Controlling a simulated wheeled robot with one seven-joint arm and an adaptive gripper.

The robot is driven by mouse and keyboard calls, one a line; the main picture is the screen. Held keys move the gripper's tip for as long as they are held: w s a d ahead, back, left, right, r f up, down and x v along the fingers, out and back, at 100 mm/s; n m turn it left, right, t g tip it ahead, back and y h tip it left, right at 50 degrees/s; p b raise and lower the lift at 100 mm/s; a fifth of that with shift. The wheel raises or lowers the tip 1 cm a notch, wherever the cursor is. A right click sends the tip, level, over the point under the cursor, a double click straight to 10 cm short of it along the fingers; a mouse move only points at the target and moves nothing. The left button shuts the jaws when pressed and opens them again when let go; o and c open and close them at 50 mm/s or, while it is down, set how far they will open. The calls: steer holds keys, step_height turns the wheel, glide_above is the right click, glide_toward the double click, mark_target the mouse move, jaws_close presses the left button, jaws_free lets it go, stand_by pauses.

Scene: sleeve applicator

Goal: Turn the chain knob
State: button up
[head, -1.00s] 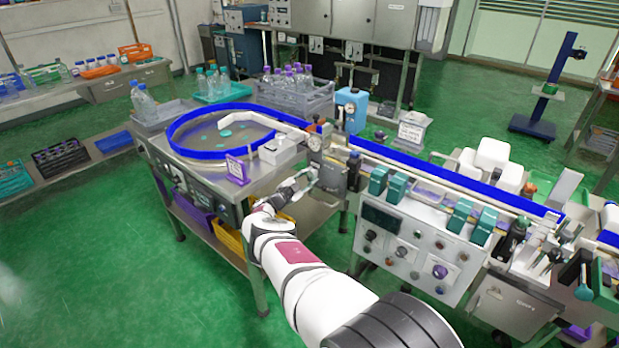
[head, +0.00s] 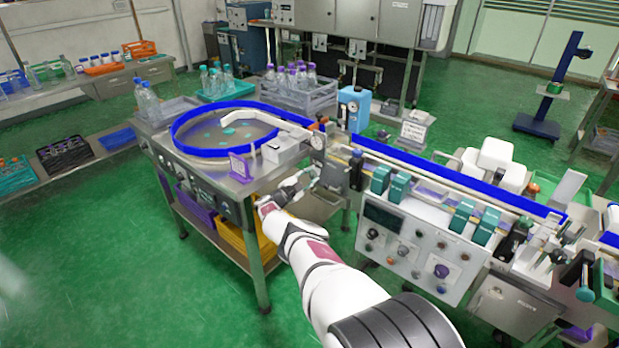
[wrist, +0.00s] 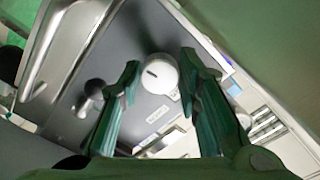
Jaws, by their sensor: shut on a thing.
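A round white knob (wrist: 165,76) with a short dark pointer mark sits on a grey panel, between my fingers in the wrist view. It is likely the chain knob; a small printed label lies just below it. My gripper (wrist: 158,74) has its dark green fingers closed around the knob, one on each side. In the head view, my gripper (head: 300,186) is at the front of the grey box at the junction of the round table and the conveyor. There the knob is hidden by my gripper and too small to make out.
The round blue-rimmed turntable (head: 171,134) is left of my gripper. The blue-edged conveyor (head: 440,172) runs right, above a control panel (head: 408,240) with several knobs. A curved metal handle (wrist: 38,62) is near the left finger. Green floor (head: 110,250) is clear at left.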

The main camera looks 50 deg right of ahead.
steer(key=shift+s+d, duration=0.3)
steer(key=shift+s, duration=0.15)
steer(key=o, duration=1.1)
steer(key=shift+o, duration=0.2)
steer(key=shift+w, duration=0.1)
steer(key=shift+w+a, duration=0.1)
